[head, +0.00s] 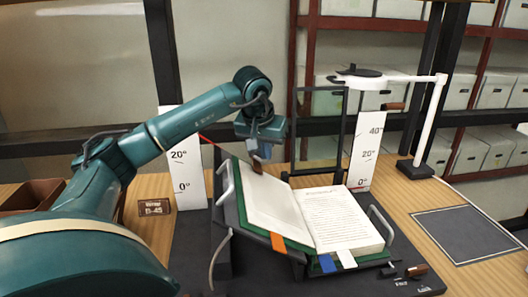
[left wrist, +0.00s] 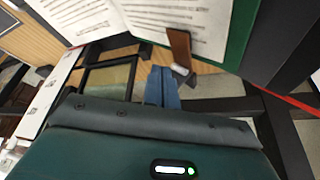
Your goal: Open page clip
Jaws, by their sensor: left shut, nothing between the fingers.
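An open book (head: 300,215) lies on a dark cradle, its printed right page (head: 340,218) and blank-looking left page (head: 270,205) showing. A brown clip (head: 257,165) sits at the top edge of the left page. In the left wrist view the brown clip (left wrist: 179,45) lies over a printed page and ends in a pale metal tip. My left gripper (head: 263,150) is just above the clip. Its blue fingers (left wrist: 162,88) are shut and empty, close beside the clip's tip; I cannot tell whether they touch. My right gripper is out of view.
Pale bar handles flank the cradle at left (head: 226,183) and right (head: 381,226). Scale boards (head: 183,165) and a dark frame (head: 318,130) stand behind it. A white lamp (head: 430,120) stands at right. A dark mat (head: 468,233) lies clear at right.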

